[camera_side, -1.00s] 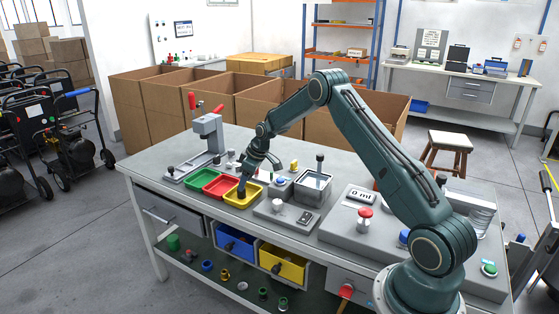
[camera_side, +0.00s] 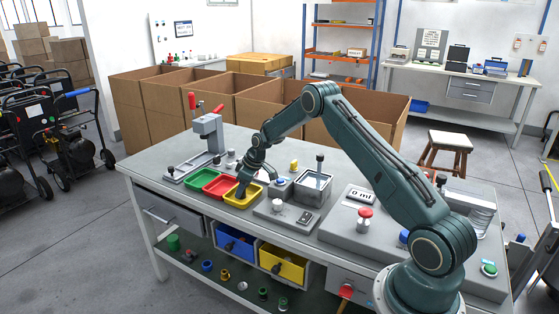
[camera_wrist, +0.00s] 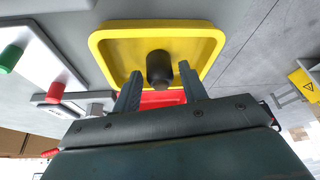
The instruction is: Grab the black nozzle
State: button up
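The black nozzle (camera_wrist: 160,70) is a dark, rounded cylinder in the yellow tray (camera_wrist: 206,38), seen from above in the wrist view. My gripper (camera_wrist: 160,73) is open, with one finger on each side of the nozzle and a narrow gap visible on both sides. The nozzle is between or just beyond the fingertips; their exact depth is hard to tell. In the side view my gripper (camera_side: 243,187) points down into the yellow tray (camera_side: 242,205), and it hides most of the nozzle there.
A red tray (camera_side: 217,189) and a green tray (camera_side: 200,180) stand beside the yellow one. A grey press (camera_side: 208,130) with red handles rises behind them.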

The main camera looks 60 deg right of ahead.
jog(key=c, duration=0.7)
jog(key=shift+r, duration=0.1)
notch_tip(320, 180, up, 20)
jog(key=shift+f, duration=0.1)
dwell(0.3)
dwell(0.5)
